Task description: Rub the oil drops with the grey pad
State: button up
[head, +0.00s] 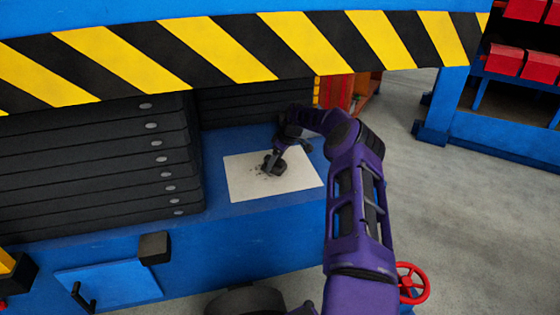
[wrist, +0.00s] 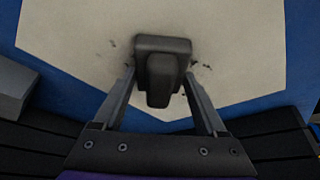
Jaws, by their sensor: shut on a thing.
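The grey pad (wrist: 178,47) is dark, with a raised handle (wrist: 160,80) on its upper side. My gripper (wrist: 160,82) is shut on this handle, one finger at each side. In the head view drops (head: 258,170) show left of the pad. Whatever lies under the pad is hidden.
The panel lies on a blue press bed (head: 225,222). A stack of black slabs (head: 100,165) stands to its left. A yellow and black striped beam (head: 220,50) spans above. A red handwheel (head: 413,284) is at the lower right. Grey floor (head: 470,200) is open at right.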

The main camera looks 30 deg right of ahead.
aim_at(289, 164)
jog(key=shift+w+a+f, duration=0.1)
jog(key=shift+w+a, duration=0.2)
jog(key=shift+a, duration=1.25)
jog(key=shift+w+a+r, duration=0.1)
jog(key=shift+w+a, duration=0.15)
jog(key=shift+a, duration=1.25)
jog(key=shift+w+a+f, duration=0.1)
jog(key=shift+w+a, duration=0.2)
jog(key=shift+a, duration=1.25)
jog(key=shift+w+d, duration=0.1)
jog(key=shift+w, duration=0.9)
jog(key=shift+s+d, duration=0.25)
jog(key=shift+d, duration=0.95)
jog(key=shift+s+d, duration=0.25)
jog(key=shift+d, duration=0.9)
jog(key=shift+s+d, duration=0.35)
jog(key=shift+d, duration=1.4)
jog(key=shift+s+d, duration=0.35)
jog(key=shift+d, duration=1.35)
jog(key=shift+s+d, duration=0.35)
jog(key=shift+d, duration=1.4)
jog(key=shift+r+p, duration=0.9)
jog(key=shift+r, duration=2.25)
